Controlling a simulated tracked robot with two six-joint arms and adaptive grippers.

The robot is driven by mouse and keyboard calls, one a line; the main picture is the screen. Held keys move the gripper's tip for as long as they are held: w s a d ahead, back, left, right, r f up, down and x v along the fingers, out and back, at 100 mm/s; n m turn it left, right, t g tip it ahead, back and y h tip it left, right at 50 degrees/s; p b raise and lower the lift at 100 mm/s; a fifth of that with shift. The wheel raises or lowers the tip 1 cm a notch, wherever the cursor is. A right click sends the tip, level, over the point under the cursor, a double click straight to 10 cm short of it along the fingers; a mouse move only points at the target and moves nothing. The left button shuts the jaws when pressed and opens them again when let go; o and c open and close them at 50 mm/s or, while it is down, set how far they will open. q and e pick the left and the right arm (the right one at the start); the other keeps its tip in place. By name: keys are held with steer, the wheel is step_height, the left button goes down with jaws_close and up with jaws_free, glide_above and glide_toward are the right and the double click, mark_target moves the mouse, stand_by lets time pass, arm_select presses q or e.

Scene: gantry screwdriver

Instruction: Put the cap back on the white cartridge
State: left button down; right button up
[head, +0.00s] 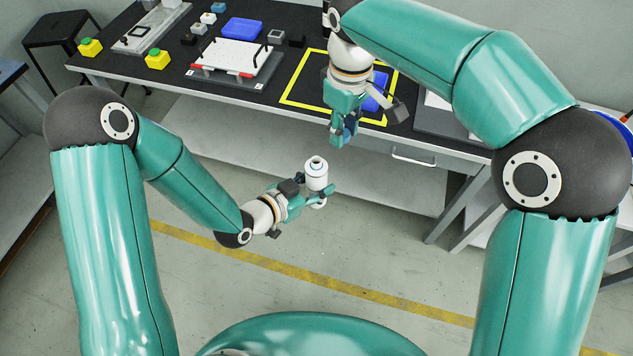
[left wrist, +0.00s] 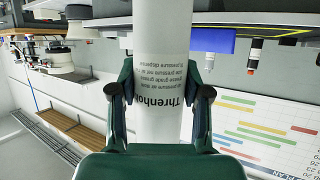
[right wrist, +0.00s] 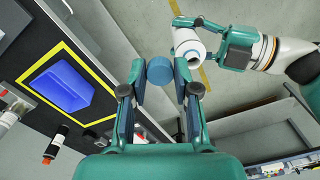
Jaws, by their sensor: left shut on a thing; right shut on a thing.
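The white cartridge (head: 316,180) stands upright in the air in front of the bench, its open top with a small nozzle facing up. My left gripper (head: 322,192) is shut around its body; printed text on the cartridge (left wrist: 160,65) shows between the fingers in the left wrist view. My right gripper (head: 342,138) is above and slightly right of the cartridge. It is shut on the blue cap (right wrist: 159,70), held between its fingertips in the right wrist view. The cap is apart from the cartridge (right wrist: 190,47), which appears just beyond and to its right there.
The dark workbench (head: 240,98) lies behind, with a blue tray (right wrist: 62,88) inside a yellow square. A white board (head: 238,57), yellow-green blocks and small parts lie to its left. A drawer handle (head: 413,160) juts from the bench front. The floor below the grippers is clear.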

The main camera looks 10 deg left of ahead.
steer(key=r+n, duration=0.1)
steer(key=r, duration=0.1)
glide_above(317, 161)
steer(key=shift+w+a+f, duration=0.1)
steer(key=shift+w+f, duration=0.05)
steer(key=shift+f, duration=0.1)
steer(key=shift+f, duration=0.15)
steer(key=shift+f, duration=1.9)
steer(key=shift+r, duration=0.1)
steer(key=shift+f, duration=0.9)
steer(key=shift+f, duration=0.6)
